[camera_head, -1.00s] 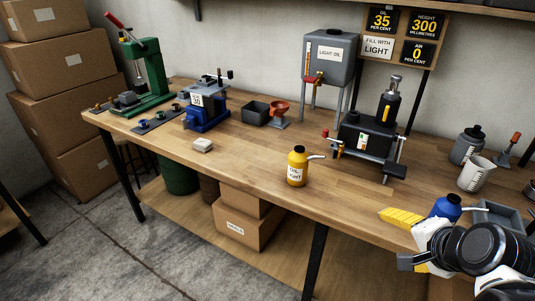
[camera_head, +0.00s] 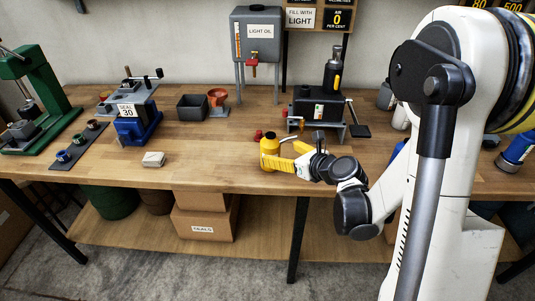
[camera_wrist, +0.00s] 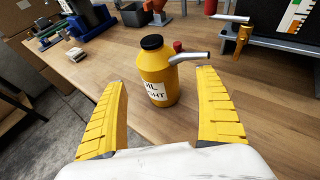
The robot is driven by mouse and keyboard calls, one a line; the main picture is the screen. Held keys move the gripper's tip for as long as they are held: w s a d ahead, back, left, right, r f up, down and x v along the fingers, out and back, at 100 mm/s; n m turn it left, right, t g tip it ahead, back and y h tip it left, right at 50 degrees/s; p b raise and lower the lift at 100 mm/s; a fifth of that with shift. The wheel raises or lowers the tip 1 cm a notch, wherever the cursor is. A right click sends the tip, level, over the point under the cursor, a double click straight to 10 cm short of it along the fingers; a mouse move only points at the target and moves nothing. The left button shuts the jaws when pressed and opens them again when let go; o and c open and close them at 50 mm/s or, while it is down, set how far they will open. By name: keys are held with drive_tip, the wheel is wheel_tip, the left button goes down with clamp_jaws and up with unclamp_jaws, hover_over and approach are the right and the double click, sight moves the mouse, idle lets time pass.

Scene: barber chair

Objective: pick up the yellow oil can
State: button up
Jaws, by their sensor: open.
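The yellow oil can (camera_head: 269,148) stands upright on the workbench near its front edge. In the wrist view the oil can (camera_wrist: 156,78) has a black cap, a grey spout pointing right and a white label, partly readable. My gripper (camera_wrist: 165,90) is open, with one yellow finger to the left of the can and one to the right. The can stands a little beyond the fingertips, roughly centred between them. In the head view my gripper (camera_head: 280,155) is at the can's right and hides part of it.
Behind the can is a dark pump device (camera_head: 322,108), with small red parts near it. A grey light oil tank (camera_head: 257,35) stands at the back. A small pale block (camera_head: 153,159) lies to the left. The bench (camera_head: 215,155) between block and can is clear.

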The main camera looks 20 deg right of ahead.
sight(274, 137)
drive_tip(key=b+x, duration=0.2)
drive_tip(key=x, duration=0.4)
drive_tip(key=shift+w+a+f, duration=0.1)
drive_tip(key=shift+w+a, duration=0.1)
drive_tip(key=shift+w, duration=0.1)
drive_tip(key=shift+c, duration=0.9)
drive_tip(key=c, duration=1.3)
drive_tip(key=shift+r, duration=0.2)
wheel_tip(274, 137, up, 5)
drive_tip(key=p, duration=0.2)
drive_tip(key=shift+d+f+p, duration=0.1)
drive_tip(key=shift+f+p, duration=0.05)
drive_tip(key=shift+p, duration=0.2)
drive_tip(key=d+r+p, duration=0.1)
drive_tip(key=d+r, duration=0.1)
drive_tip(key=d, duration=0.1)
drive_tip(key=d+r+p, duration=0.1)
drive_tip(key=d+r, duration=0.1)
drive_tip(key=d, duration=0.2)
drive_tip(key=s+d+r+p, duration=0.1)
drive_tip(key=d+r, duration=0.1)
drive_tip(key=d, duration=0.2)
drive_tip(key=shift+d, duration=0.25)
